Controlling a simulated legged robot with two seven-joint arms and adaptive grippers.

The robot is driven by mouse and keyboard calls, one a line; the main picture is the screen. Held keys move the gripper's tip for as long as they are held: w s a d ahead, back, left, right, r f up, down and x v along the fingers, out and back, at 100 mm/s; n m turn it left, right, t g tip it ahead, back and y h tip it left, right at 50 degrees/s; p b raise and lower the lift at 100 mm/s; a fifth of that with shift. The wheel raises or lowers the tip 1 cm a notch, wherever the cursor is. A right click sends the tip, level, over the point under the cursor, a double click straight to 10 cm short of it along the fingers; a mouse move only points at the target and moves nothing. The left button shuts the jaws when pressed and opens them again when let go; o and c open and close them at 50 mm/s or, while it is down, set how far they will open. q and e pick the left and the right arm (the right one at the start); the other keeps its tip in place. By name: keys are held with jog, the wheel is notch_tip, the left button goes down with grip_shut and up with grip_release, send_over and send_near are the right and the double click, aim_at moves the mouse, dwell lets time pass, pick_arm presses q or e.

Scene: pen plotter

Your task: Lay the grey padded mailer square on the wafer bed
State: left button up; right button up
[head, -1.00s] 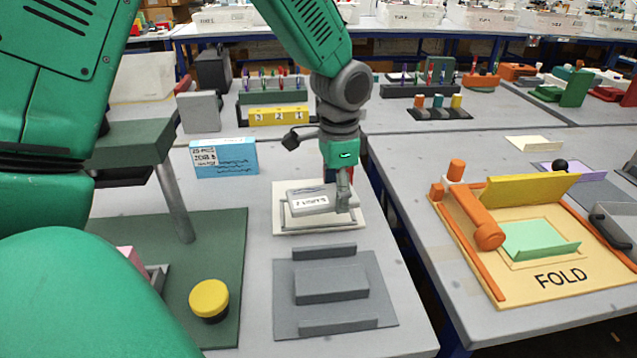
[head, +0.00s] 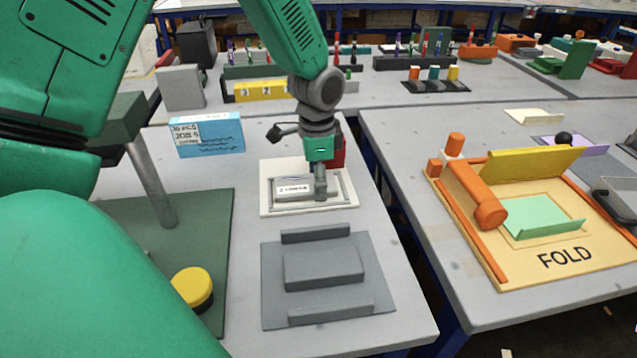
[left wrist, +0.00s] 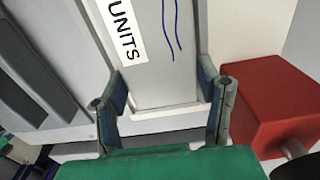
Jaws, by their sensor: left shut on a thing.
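The grey padded mailer (head: 305,198) has a white label and is within the grey outline of the cream board, which I take as the wafer bed (head: 268,208). It looks flat and nearly square to the outline; I cannot tell whether it touches the board. My left gripper (head: 320,194) points down at the mailer's right end and is shut on it. In the left wrist view the mailer (left wrist: 180,60), with "UNITS" and blue pen marks, runs between the fingers (left wrist: 163,112). The gripper hides its right end in the head view. My right gripper is not in view.
A red block (head: 338,150) stands close behind my left gripper and beside it in the wrist view (left wrist: 265,105). A grey fixture (head: 322,268) lies in front of the bed. A yellow button (head: 193,286) and blue box (head: 207,138) are at left. The orange fold station (head: 553,258) is right.

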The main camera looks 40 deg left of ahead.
pick_arm(q)
jog(key=shift+d, duration=0.2)
jog(key=o, duration=1.1)
jog(key=shift+d, duration=0.2)
jog(key=shift+o, duration=0.2)
jog(key=shift+a, duration=0.15)
jog(key=shift+r, duration=0.25)
notch_tip(320, 180, up, 12)
jog(key=p, duration=0.3)
jog(key=shift+f, duration=0.25)
